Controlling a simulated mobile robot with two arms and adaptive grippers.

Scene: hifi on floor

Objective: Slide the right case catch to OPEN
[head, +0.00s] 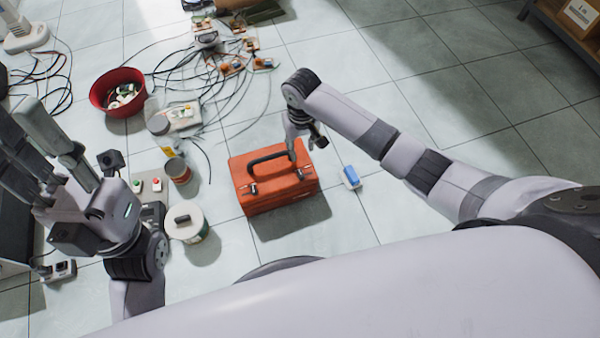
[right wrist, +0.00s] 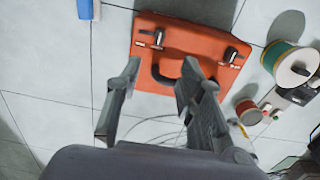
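An orange case (head: 282,193) with a black handle (head: 268,157) stands on the tiled floor in the head view. Its right catch (head: 302,174) and left catch (head: 253,189) are small metal-and-black parts on the edge. The case (right wrist: 185,40) also fills the top of the right wrist view, where the right catch (right wrist: 156,40) appears at left. I cannot read catch positions. My right gripper (head: 306,143) is above the case's right part, fingers apart and empty; in the wrist view its fingers (right wrist: 160,72) flank the catch and handle region. My left gripper (head: 22,112) is open, far left.
A blue block (head: 351,177) lies right of the case. A red bowl (head: 117,93) and tangled cables lie behind. Floor at right is clear.

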